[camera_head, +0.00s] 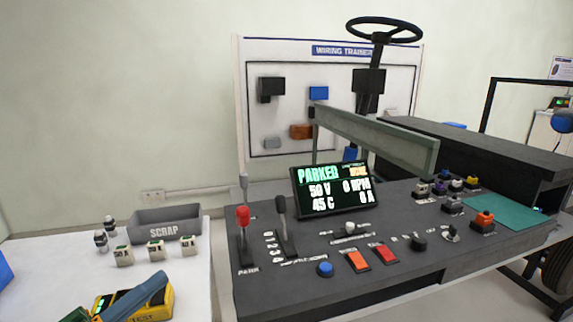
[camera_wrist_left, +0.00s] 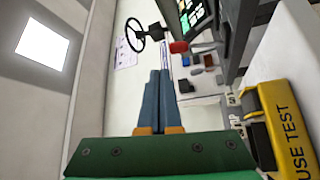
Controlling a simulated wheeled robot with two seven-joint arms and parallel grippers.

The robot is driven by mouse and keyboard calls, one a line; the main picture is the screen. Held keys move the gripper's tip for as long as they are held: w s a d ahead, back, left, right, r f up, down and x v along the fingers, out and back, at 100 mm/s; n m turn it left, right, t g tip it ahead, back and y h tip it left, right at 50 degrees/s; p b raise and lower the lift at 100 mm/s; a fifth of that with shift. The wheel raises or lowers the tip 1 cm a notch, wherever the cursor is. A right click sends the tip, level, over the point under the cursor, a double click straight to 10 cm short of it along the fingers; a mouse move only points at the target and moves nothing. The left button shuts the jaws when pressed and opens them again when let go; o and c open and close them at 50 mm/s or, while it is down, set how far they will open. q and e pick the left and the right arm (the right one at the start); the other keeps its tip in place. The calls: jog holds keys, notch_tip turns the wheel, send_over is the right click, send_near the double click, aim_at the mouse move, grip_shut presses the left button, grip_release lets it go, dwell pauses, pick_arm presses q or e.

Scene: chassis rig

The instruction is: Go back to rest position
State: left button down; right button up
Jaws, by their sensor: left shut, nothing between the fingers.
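My left gripper (camera_head: 158,279) is at the lower left of the head view, its blue fingers in front of the yellow tester (camera_head: 166,304). In the left wrist view its two blue fingers (camera_wrist_left: 159,73) lie side by side, shut and empty. The yellow tester also shows at the right of the wrist view (camera_wrist_left: 275,120). I cannot tell from these views how close the fingers are to it. My right gripper is in neither view.
A grey scrap bin (camera_head: 165,224) and small modules (camera_head: 156,248) stand on the white table (camera_head: 195,290). Right of it is the dark console (camera_head: 270,290) with a red-knobbed lever (camera_head: 243,217), a display (camera_head: 333,190) and a steering wheel (camera_head: 383,31) behind.

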pick_arm(q)
jog(key=s+d+f+m+g+y, duration=0.2)
jog(key=s+d+f+m+g, duration=0.15)
jog(key=f, duration=0.55)
jog(key=s+d+f+m+g+y, duration=0.2)
jog(key=s+f+g+y, duration=0.15)
jog(key=f, duration=0.45)
jog(key=s+d+f+m+g+y, duration=0.2)
jog(key=s+d+f+g, duration=0.15)
jog(key=f, duration=0.55)
jog(key=s+a+f+m+g+y+p, duration=0.1)
jog(key=s+a+f+g+y+p, duration=0.1)
jog(key=s+f+p, duration=0.4)
jog(key=s+a+f+m+g+y+p, duration=0.1)
jog(key=s+f+p, duration=0.5)
jog(key=s+f, duration=0.6)
jog(key=s+a+g+y, duration=0.1)
jog(key=s+a+y, duration=0.1)
jog(key=s+a, duration=0.1)
jog(key=shift+s+a+f, duration=0.25)
jog(key=shift+s+f, duration=0.15)
jog(key=shift+s, duration=0.15)
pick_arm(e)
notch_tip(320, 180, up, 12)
